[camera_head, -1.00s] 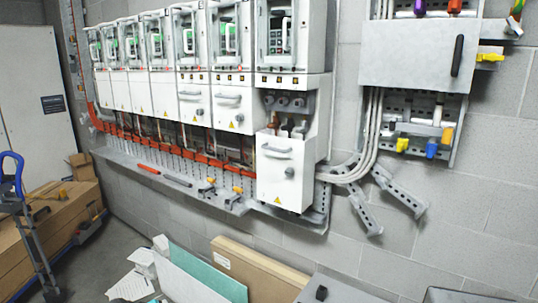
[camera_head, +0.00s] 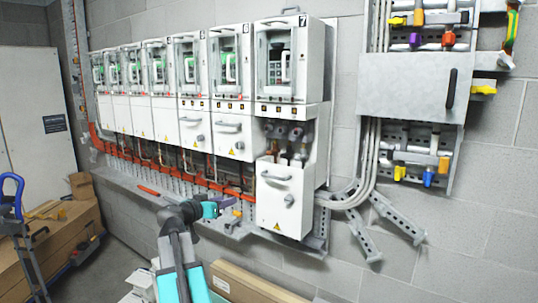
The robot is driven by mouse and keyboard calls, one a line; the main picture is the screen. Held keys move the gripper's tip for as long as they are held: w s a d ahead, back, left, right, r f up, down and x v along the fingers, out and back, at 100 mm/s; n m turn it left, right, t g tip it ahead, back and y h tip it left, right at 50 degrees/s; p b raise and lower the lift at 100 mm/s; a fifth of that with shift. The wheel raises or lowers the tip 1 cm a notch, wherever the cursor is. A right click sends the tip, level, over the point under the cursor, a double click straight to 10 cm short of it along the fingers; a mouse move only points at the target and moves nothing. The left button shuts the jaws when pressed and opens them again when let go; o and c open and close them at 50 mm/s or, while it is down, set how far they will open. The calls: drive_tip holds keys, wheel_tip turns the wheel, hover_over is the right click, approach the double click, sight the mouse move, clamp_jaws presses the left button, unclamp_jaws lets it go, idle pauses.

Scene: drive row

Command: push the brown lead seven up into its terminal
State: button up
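Drive seven (camera_head: 287,60) is the rightmost cabinet in the row, marked 7. Its terminal compartment (camera_head: 320,143) is exposed below the upper door, with grey terminals and short lead ends inside. They are too small for me to tell which is the brown lead or how it sits against its terminal. The white lower cover (camera_head: 286,205) hangs in front of the lower part and hides what is behind it. My gripper (camera_head: 232,202) is at the end of my dark grey and teal arm, left of and below the compartment, clear of it. Its fingers are too small to read.
The other drives (camera_head: 205,70) stand in a row to the left. A grey ledge (camera_head: 130,180) with tools runs below them. Bent conduits (camera_head: 352,196) and a grey panel (camera_head: 410,85) are at right. Cardboard boxes (camera_head: 250,285) lie below.

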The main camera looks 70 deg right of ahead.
sight(268, 154)
drive_tip(key=s+d+r+m+g+h, duration=0.2)
drive_tip(key=s+r, duration=0.6)
drive_tip(key=r, duration=0.6)
drive_tip(key=shift+s+d+m+p, duration=0.15)
drive_tip(key=shift+d+m+p, duration=0.25)
drive_tip(key=shift+m, duration=0.2)
drive_tip(key=shift+d, duration=0.1)
drive_tip(key=p+x, duration=0.2)
drive_tip(key=x, duration=0.4)
drive_tip(key=p+x, duration=0.2)
drive_tip(key=x, duration=0.4)
drive_tip(key=shift+s+r+p, duration=0.15)
drive_tip(key=shift+r+p, duration=0.05)
drive_tip(key=shift+p, duration=0.15)
drive_tip(key=shift+x, duration=0.8)
drive_tip(key=shift+f, duration=0.15)
